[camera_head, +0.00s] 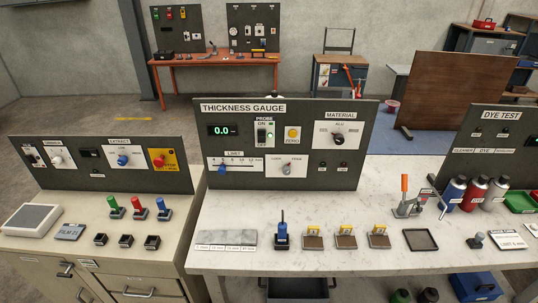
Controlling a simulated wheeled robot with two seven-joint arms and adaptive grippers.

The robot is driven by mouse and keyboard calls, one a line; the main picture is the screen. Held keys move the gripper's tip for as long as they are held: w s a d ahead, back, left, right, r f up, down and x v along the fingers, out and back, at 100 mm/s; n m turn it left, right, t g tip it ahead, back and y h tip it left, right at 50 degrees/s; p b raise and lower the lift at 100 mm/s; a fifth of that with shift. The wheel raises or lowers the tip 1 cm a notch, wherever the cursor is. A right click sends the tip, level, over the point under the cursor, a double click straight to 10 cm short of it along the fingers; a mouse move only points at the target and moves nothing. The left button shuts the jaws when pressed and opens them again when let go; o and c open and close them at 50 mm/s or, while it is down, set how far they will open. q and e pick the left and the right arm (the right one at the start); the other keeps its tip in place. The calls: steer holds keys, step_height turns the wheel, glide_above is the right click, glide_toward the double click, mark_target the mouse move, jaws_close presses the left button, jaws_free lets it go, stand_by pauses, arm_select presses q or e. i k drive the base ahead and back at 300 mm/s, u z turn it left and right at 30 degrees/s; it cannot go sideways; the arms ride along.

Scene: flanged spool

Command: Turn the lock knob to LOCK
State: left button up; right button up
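The thickness gauge panel (240,180) stands upright at the back of the marble-topped bench in the middle. On its lower middle is a small white plate with a pale knob (287,167). Its small labels seem to read LOCK on the left and FREE on the right, but they are hard to read. I cannot tell for sure which way this knob points. Neither of my grippers shows in the head view, and nothing is touching the panel.
A material dial (337,134), a limit slider (222,168) and a probe switch (262,135) share the panel. In front stand a blue probe (283,235), several small blocks and an orange-handled clamp (404,190).

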mark_target(287, 169)
steer(key=k, duration=1.3)
steer(key=u, duration=0.8)
steer(key=i, duration=1.4)
steer(key=z, duration=0.25)
